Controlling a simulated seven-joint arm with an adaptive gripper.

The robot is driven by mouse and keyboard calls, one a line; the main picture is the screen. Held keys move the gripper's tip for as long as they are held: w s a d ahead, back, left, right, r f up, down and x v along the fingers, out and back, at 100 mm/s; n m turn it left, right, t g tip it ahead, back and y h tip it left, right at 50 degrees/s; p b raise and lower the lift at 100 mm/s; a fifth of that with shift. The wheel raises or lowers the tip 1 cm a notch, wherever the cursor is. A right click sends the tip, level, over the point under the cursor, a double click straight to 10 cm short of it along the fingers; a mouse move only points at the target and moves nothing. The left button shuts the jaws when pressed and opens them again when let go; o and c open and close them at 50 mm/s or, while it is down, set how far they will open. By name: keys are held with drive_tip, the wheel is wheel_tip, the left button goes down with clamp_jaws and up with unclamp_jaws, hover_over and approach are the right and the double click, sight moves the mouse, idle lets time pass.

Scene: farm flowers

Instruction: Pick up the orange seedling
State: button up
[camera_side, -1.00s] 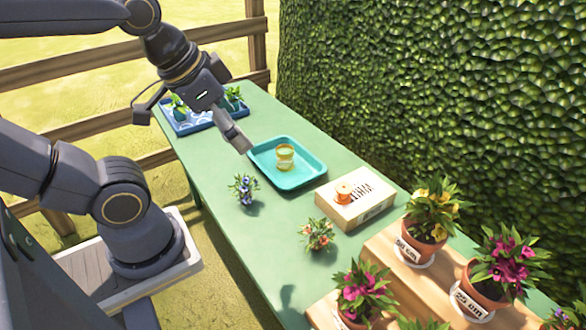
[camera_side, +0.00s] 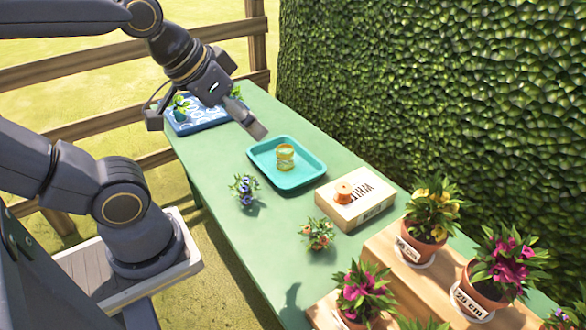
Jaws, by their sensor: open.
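The orange seedling (camera_side: 318,235) is a small plant with orange blooms and green leaves on the green table, in front of the cardboard box. My gripper (camera_side: 254,131) is open and empty. It hangs above the table near the back left edge of the teal tray, well apart from the orange seedling. A blue-purple seedling (camera_side: 244,188) stands on the table to the left of the orange one.
A teal tray (camera_side: 312,180) holds a yellow jar (camera_side: 285,157). A box (camera_side: 372,210) carries an orange spool (camera_side: 344,192). A blue patterned tray (camera_side: 184,131) with green seedlings is at the far end. Potted flowers (camera_side: 427,232) stand on wooden steps at right. A hedge borders the table.

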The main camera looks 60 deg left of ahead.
drive_tip(key=w+r+t, duration=0.2)
drive_tip(key=w, duration=0.3)
drive_tip(key=m+t, duration=0.1)
drive_tip(key=t, duration=0.1)
hover_over(314, 234)
drive_tip(key=s+a, duration=0.2)
drive_tip(key=a, duration=0.1)
drive_tip(key=f, duration=0.1)
drive_tip(key=w+f, duration=0.6)
drive_tip(key=f, duration=0.3)
drive_tip(key=s+f+g, duration=0.1)
drive_tip(key=s+f, duration=0.1)
drive_tip(key=f, duration=0.6)
drive_tip(key=s+d+f+g, duration=0.1)
drive_tip(key=s+f+g, duration=0.1)
drive_tip(key=f, duration=0.6)
drive_tip(key=s+d+f+m+g+h, duration=0.1)
drive_tip(key=s+f+g, duration=0.1)
drive_tip(key=f, duration=0.6)
drive_tip(key=shift+d+f, duration=0.15)
drive_tip(key=shift+f, duration=0.2)
drive_tip(key=x, duration=0.7)
drive_tip(key=shift+s+f, duration=0.1)
drive_tip(key=shift+f, duration=0.25)
drive_tip(key=c, duration=1.1)
